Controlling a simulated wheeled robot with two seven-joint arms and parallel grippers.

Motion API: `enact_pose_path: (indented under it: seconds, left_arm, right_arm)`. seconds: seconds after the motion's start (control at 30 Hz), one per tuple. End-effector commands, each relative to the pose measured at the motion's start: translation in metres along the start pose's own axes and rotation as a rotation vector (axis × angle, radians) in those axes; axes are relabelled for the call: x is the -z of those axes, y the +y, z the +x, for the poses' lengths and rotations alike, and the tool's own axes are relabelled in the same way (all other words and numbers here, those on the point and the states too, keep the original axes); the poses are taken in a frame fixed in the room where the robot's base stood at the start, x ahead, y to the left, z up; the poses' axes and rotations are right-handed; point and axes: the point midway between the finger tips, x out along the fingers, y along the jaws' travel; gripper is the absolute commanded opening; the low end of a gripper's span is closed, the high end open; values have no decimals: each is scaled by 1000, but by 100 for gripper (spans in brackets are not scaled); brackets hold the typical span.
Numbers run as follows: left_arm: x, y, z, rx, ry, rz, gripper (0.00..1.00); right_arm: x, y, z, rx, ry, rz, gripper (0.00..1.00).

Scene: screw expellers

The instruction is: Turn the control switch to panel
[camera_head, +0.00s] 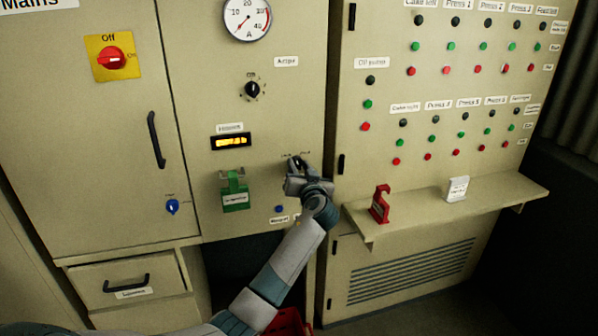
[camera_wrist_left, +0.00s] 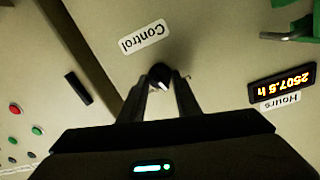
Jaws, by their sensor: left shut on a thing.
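I cannot read which way the knob points. My right gripper is not in view.
To the right, a narrow shelf (camera_head: 420,214) juts out with a red block (camera_head: 380,204) and a white block (camera_head: 457,189). A blue key switch (camera_head: 172,206) is at the left.

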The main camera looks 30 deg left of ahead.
Motion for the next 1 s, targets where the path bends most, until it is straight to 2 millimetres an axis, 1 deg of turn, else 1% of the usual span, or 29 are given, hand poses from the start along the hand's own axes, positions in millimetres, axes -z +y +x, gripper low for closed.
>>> enact_pose_path:
  seconds: [0.37, 0.8, 1.0]
  left_arm:
    - [2, 2, 0, 3, -29, 356, 7]
    - [3, 3, 0, 10, -59, 775, 7]
    - [2, 4, 0, 11, -71, 937, 7]
  right_arm:
    - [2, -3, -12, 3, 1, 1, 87]
    - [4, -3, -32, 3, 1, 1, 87]
    - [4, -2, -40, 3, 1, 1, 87]
